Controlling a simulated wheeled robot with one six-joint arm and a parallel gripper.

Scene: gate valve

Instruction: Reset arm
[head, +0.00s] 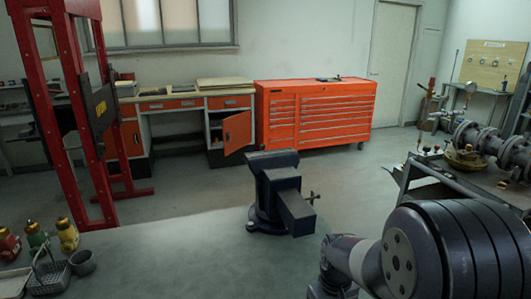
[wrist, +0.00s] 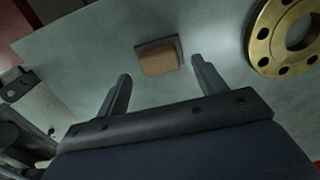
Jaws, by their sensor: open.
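My gripper (wrist: 156,82) shows in the wrist view with its two fingers spread apart and nothing between them. Beyond the fingertips, a small tan block with a dark edge (wrist: 160,58) lies on the pale grey surface, apart from the fingers. A brass flange ring with bolt holes (wrist: 262,52) lies to the right of the gripper, cut off by the frame edge. In the head view my arm fills the lower right, and the gripper itself is not visible there. No gate valve can be made out for certain.
A dark bench vise (head: 280,195) stands on the grey worktop (head: 170,260). Small coloured bottles (head: 38,235) and a grey basket (head: 52,272) stand at the left. A cart (head: 440,180) with flanged pipework (head: 485,138) is at the right. A red tool chest (head: 318,112) stands at the back.

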